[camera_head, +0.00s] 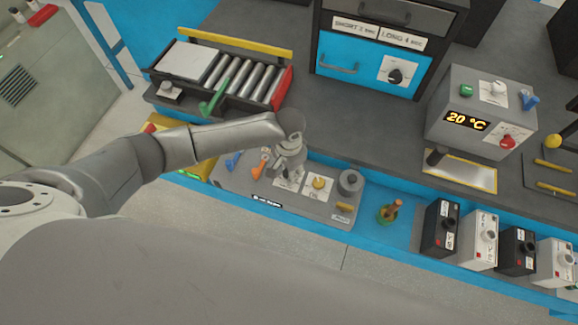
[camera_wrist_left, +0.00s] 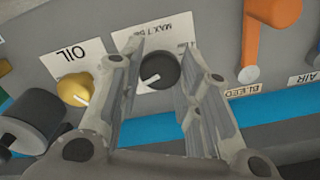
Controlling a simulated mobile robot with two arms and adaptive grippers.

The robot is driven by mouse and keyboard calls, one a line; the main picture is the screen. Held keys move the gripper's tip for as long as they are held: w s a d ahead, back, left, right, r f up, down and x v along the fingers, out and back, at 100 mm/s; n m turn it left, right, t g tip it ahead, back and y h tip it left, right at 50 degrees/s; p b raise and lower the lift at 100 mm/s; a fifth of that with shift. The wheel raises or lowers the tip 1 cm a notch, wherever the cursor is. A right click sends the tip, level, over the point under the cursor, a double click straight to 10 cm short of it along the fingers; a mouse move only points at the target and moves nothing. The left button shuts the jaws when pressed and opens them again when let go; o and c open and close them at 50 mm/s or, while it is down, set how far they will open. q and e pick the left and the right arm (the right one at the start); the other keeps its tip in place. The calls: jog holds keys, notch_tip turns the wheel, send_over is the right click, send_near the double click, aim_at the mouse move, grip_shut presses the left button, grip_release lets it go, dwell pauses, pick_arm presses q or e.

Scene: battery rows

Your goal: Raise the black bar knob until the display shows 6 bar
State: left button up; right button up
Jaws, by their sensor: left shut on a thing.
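The black bar knob (camera_wrist_left: 160,71) sits on a grey panel under a label reading "MAX 7" with the rest hidden. Its white pointer is toward the lower left in the left wrist view. My left gripper (camera_wrist_left: 157,80) is shut on the knob, with a finger on each side. In the head view my left gripper (camera_head: 289,165) is over the grey control panel (camera_head: 232,183) and hides the knob. A small dark display (camera_head: 267,201) is on the panel's front edge; its reading is too small to make out. My right gripper is not in view.
A yellow knob (camera_wrist_left: 76,89) marked OIL is beside the black knob. An orange lever (camera_wrist_left: 263,38) near the BLEED label is on the other side. A grey cylindrical knob (camera_head: 349,182) stands at the panel's right end. A roller tray (camera_head: 283,90) is behind.

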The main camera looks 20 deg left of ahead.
pick_arm(q)
jog(key=shift+m+p, duration=0.5)
jog(key=shift+m, duration=1.5)
jog(key=o, duration=1.1)
jog(key=shift+c, duration=0.2)
jog(key=shift+r, duration=0.15)
notch_tip(320, 180, up, 12)
